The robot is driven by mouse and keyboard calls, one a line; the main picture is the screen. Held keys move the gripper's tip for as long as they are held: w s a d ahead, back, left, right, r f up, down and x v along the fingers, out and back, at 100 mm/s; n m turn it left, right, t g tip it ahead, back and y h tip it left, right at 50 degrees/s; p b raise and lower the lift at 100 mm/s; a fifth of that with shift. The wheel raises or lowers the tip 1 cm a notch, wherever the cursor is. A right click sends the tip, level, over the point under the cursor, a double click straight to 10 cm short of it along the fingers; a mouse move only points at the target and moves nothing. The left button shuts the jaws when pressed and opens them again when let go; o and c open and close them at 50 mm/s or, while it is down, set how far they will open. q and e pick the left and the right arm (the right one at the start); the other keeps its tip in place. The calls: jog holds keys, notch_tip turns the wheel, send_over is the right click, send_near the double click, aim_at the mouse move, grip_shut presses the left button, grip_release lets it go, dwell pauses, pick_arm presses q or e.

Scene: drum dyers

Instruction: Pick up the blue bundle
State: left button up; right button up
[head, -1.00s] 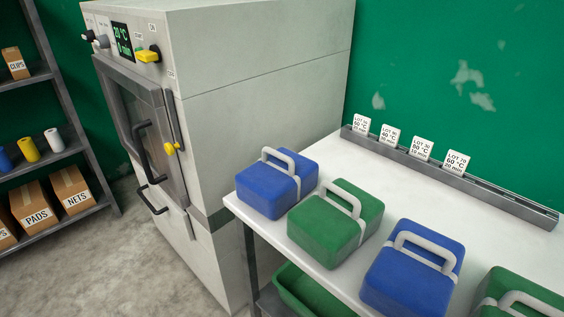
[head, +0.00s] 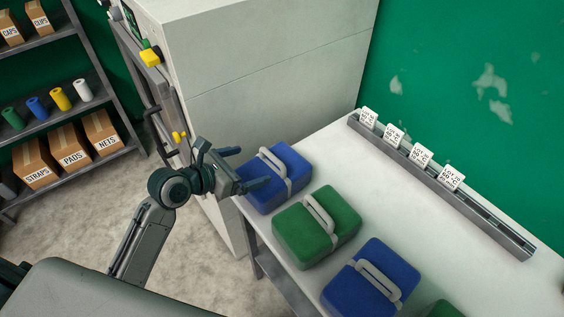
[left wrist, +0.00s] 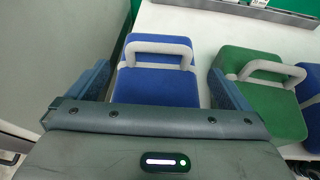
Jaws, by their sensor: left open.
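A blue bundle (head: 291,168) with a grey strap and handle sits at the table's far left end, beside the dyeing machine. A second blue bundle (head: 350,290) is nearer, beyond a green bundle (head: 330,242). My left gripper (head: 257,167) is open and empty at the left side of the far blue bundle. In the left wrist view, that blue bundle (left wrist: 158,86) and its upright handle lie ahead between the two open fingers (left wrist: 158,84). The handle is not between closed jaws. My right gripper is not in view.
The white table (head: 410,205) is clear behind the bundles, up to a grey rail (head: 480,208) holding several lot cards. Another green bundle (head: 443,309) is partly cut off at the bottom. The tall dyeing machine (head: 265,90) stands close to the left. Shelves (head: 75,122) are farther left.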

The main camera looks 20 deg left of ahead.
aim_at(270, 157)
pick_arm(q)
jog(key=x, duration=0.3)
jog(key=shift+w+d+r, duration=0.1)
jog(key=shift+w+d, duration=0.15)
jog(key=shift+w, duration=0.1)
jog(key=shift+p+x, duration=0.3)
jog(key=shift+x, duration=0.65)
jog(key=p+x, duration=0.1)
jog(key=x, duration=0.3)
jog(key=shift+p+x, duration=0.3)
jog(key=shift+x, duration=0.5)
jog(key=shift+s, duration=0.15)
jog(key=c, duration=1.6)
jog(key=shift+c, duration=1.2)
